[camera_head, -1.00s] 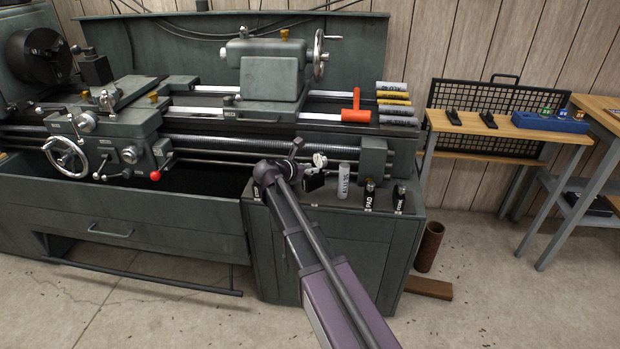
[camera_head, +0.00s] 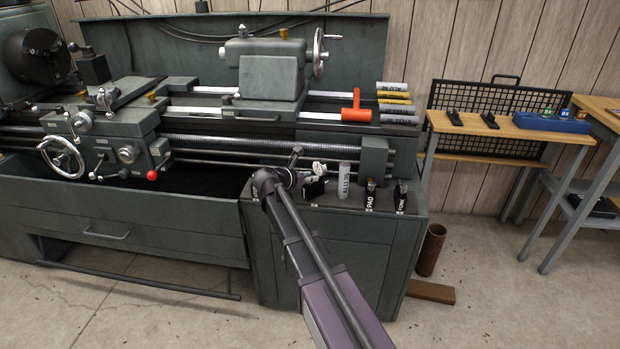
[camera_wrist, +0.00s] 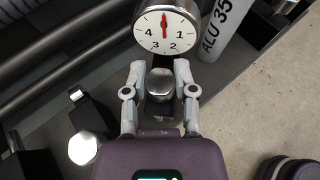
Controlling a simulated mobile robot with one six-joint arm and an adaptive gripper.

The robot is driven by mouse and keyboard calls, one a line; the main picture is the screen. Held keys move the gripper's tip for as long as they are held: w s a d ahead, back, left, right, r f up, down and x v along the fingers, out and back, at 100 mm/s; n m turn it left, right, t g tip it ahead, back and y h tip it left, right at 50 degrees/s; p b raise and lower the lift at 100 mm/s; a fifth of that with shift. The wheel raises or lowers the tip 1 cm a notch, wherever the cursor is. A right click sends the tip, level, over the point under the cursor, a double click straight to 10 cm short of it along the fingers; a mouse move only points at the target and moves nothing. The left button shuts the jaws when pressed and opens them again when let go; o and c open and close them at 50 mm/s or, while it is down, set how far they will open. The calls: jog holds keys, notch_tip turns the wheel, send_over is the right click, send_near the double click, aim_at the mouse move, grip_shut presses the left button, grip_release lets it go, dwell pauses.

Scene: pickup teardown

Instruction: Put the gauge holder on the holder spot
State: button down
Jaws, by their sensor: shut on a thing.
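The gauge holder (camera_wrist: 160,85) shows in the wrist view as a silver rounded part below a white dial (camera_wrist: 165,31) with a red needle and black numbers. My gripper (camera_wrist: 160,72) has its two fingers closed on the silver part, one on each side. In the head view my gripper (camera_head: 313,188) is above the lathe's right-hand cabinet top, left of a pale upright cylinder; the holder is small and partly hidden there. I cannot make out the holder spot, or whether the holder touches the surface.
The pale cylinder marked ALU 35 (camera_wrist: 224,30) stands close to the dial's right. Black items labelled PAD (camera_head: 369,194) and another (camera_head: 400,196) stand farther right on the cabinet top. The lathe (camera_head: 270,75) rises behind. A wooden bench (camera_head: 470,123) is at right.

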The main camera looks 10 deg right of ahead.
jog(key=shift+f, duration=0.1)
jog(key=shift+c, duration=2.1)
grip_release()
jog(key=shift+s+a+r+p, duration=0.3)
jog(key=shift+a+r, duration=0.1)
jog(key=p+v, duration=0.4)
jog(key=v, duration=0.7)
jog(key=s+d+f+m+g+y, duration=0.2)
jog(key=s+d+f+m+y, duration=0.1)
jog(key=s+m, duration=0.5)
jog(key=s+d+f+m+g+y, duration=0.3)
jog(key=s+d+f+m+y, duration=0.1)
jog(key=s+m, duration=0.4)
jog(key=s+d+f+m+g+y, duration=0.3)
jog(key=s+f+m+y, duration=0.1)
jog(key=s+m, duration=0.4)
jog(key=shift+d+f+m, duration=0.3)
jog(key=shift+m, duration=0.4)
